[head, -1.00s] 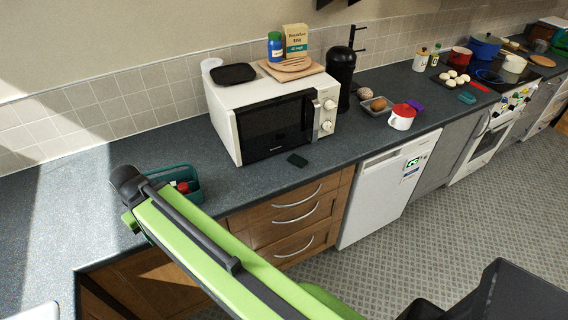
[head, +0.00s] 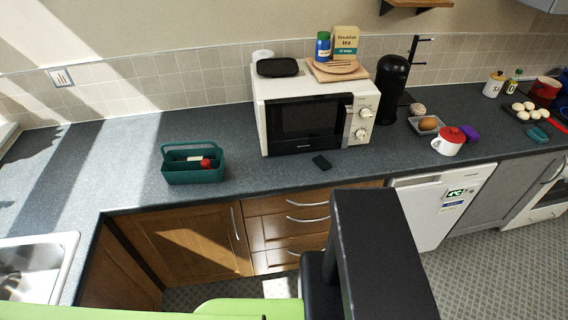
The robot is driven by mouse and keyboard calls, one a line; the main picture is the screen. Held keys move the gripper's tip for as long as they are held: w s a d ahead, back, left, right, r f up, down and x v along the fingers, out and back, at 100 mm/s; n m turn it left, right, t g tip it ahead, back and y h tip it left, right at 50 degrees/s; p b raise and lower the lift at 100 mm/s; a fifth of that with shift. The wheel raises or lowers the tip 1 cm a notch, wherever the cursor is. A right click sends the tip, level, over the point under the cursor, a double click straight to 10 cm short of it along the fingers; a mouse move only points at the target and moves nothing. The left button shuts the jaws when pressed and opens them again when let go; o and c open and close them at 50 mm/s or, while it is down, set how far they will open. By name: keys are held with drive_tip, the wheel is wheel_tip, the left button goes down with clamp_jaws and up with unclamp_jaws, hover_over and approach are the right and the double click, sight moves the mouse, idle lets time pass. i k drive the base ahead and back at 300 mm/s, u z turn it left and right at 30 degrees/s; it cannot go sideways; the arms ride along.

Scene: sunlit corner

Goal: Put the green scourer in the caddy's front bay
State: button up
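A red-topped item (head: 205,163) and something whitish are inside the caddy. The floor of its front bay is hidden by the front wall. My gripper is not in view; only a green part of my arm runs along the bottom edge, and a black part of me stands in front of the drawers.
The microwave (head: 315,115) carries a board, jar and tea box. To its right stand a black machine (head: 390,88), a grey tray (head: 425,126) and a red-and-white mug (head: 449,142). A sink (head: 35,270) is at lower left.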

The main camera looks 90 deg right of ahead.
sight(191, 178)
drive_tip(key=u, duration=0.15)
drive_tip(key=k, duration=2)
drive_tip(key=z, duration=0.55)
drive_tip(key=i, duration=1)
